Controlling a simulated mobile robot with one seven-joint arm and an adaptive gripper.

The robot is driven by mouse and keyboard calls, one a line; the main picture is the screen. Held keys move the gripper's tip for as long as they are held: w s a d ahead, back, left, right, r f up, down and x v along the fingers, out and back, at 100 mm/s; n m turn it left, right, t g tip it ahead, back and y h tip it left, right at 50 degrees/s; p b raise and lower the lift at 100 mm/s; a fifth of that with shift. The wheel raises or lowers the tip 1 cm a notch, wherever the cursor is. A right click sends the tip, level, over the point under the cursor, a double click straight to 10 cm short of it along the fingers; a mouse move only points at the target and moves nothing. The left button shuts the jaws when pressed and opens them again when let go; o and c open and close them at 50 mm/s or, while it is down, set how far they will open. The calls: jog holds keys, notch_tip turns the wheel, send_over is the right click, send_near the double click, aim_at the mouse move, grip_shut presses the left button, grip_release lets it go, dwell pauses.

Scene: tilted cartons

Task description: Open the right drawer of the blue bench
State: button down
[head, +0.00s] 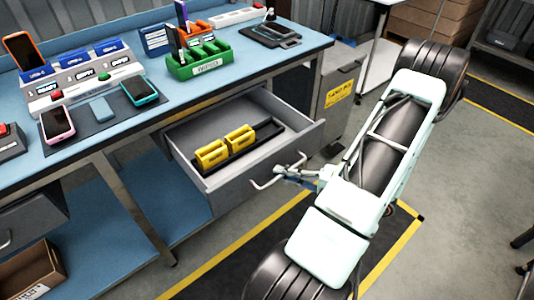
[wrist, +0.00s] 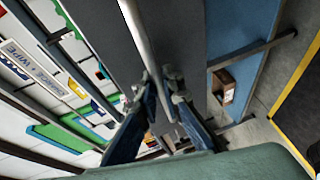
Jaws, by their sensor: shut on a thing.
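The blue bench (head: 258,58) runs across the left and back of the head view. Its right drawer (head: 240,188) is grey and stands pulled well out, with its inside showing. Two yellow items (head: 226,148) lie in it beside a black tray strip. My gripper (head: 291,176) is at the drawer's front and shut on its bar handle (head: 260,186). In the wrist view, the silver handle (wrist: 138,30) runs down between the fingers of my gripper (wrist: 161,85), against the grey drawer front (wrist: 180,45). The fingers partly hide the handle.
Phones, a grey button stand (head: 88,82) and a green rack (head: 199,62) stand on the bench top. A grey cabinet with a yellow label (head: 340,93) is right of the drawer. An open carton (head: 35,272) lies low at left.

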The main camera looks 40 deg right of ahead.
jog(key=s, duration=0.7)
jog(key=shift+d+p, duration=0.15)
jog(key=shift+p, duration=0.25)
jog(key=c, duration=2)
grip_release()
jog(key=shift+c, duration=0.2)
jog(key=v, duration=1.2)
